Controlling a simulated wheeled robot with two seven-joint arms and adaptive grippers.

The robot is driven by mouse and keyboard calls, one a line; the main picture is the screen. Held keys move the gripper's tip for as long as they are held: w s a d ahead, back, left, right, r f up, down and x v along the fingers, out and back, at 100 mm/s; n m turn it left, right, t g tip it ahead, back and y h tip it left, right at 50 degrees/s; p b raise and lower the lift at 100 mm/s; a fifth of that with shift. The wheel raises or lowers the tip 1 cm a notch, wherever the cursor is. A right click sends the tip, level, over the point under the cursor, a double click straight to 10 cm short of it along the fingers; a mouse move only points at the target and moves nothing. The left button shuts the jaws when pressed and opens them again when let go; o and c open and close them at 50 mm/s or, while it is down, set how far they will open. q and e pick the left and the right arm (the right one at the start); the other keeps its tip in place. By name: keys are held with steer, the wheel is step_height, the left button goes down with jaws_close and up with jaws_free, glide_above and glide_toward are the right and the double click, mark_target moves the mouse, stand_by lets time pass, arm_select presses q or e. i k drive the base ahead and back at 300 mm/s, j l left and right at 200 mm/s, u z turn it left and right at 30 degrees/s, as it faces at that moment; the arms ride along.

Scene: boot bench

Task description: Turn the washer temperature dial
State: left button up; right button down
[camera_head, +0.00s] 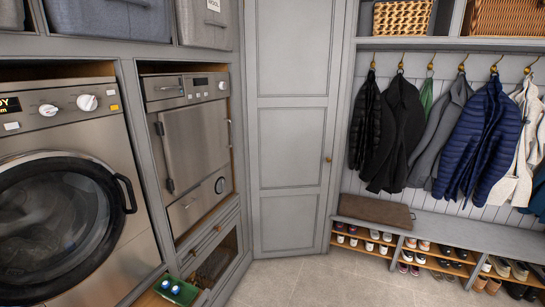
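A steel front-loading washer (104,225) with a round dark glass door (55,225) stands at the left edge of the head view, partly cut off. Its control panel has a small lit display (9,105) and two white dials. The larger dial (87,103) is near the panel's right end, and a smaller dial (48,110) is left of it. I cannot read which one sets temperature. Neither of my grippers shows in this view.
A second steel appliance (195,140) is built in right of the washer. A green tray (178,290) with bottles sits low in front. A grey door (290,130) stands mid-view. Coats (480,140) hang above a shoe bench (440,228) at right. The tiled floor (310,283) is clear.

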mark_target(48, 110)
steer(key=u, duration=1.4)
